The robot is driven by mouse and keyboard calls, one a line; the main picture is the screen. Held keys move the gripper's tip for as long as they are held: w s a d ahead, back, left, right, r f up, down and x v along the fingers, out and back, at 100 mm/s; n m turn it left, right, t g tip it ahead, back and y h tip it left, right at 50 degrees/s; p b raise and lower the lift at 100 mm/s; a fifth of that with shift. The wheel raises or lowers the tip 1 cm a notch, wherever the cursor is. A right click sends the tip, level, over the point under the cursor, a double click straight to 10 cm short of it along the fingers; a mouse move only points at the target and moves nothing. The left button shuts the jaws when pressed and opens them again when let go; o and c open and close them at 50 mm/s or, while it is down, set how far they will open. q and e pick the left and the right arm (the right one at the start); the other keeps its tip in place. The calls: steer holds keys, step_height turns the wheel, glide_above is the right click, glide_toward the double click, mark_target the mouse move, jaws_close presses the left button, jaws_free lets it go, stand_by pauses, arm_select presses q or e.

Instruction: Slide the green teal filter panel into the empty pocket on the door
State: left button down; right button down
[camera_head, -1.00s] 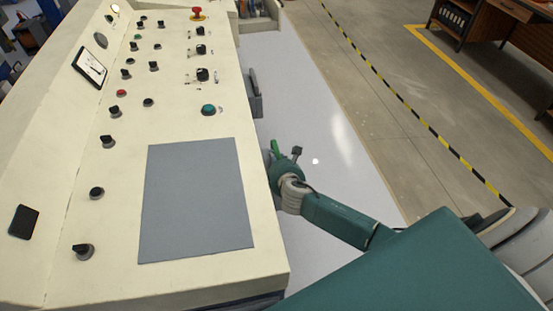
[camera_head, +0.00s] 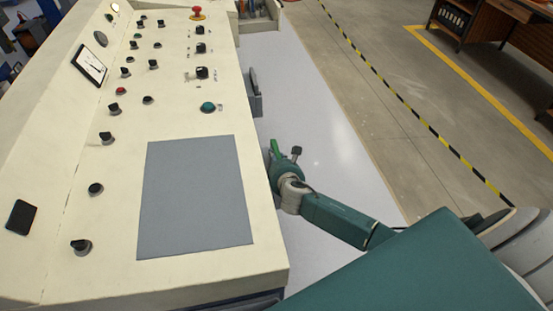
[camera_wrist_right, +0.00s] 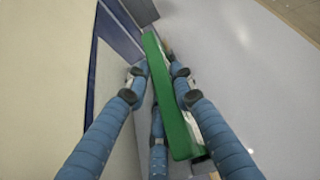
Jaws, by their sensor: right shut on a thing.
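In the right wrist view my right gripper (camera_wrist_right: 158,80) is shut on the green panel (camera_wrist_right: 170,105). The panel is long and narrow in this view, seen edge-on, with its near end toward the camera. In the head view the green panel (camera_head: 274,148) shows only as a small sliver, and my right gripper (camera_head: 280,168) is beside the cream console's right side, mostly hidden. A dark pocket-like holder (camera_head: 254,95) is on the console's side farther away. I cannot tell whether it is the empty pocket. My left gripper is not in view.
The cream console (camera_head: 200,280) with knobs and a grey plate (camera_head: 197,195) fills the left. A pale floor strip (camera_head: 310,110) to its right is clear. Black and yellow tape (camera_head: 395,98) runs along the floor. A wooden desk (camera_head: 500,15) stands at the far right.

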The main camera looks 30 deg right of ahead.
steer(key=shift+s+a+f, duration=0.1)
steer(key=shift+s+f, duration=0.15)
steer(key=shift+f, duration=0.2)
steer(key=shift+s+f, duration=0.2)
steer(key=shift+f, duration=0.25)
steer(key=c, duration=1.6)
jaws_free()
steer(key=shift+o, duration=1)
steer(key=shift+w+f, duration=0.2)
steer(key=shift+w, duration=0.1)
steer(key=shift+r, duration=0.2)
steer(key=shift+d+r, duration=0.1)
steer(key=shift+d, duration=0.1)
steer(key=shift+s+r, duration=0.2)
steer(key=shift+s, duration=0.05)
steer(key=v, duration=1.1)
steer(key=shift+a, duration=0.3)
steer(key=shift+r, duration=0.15)
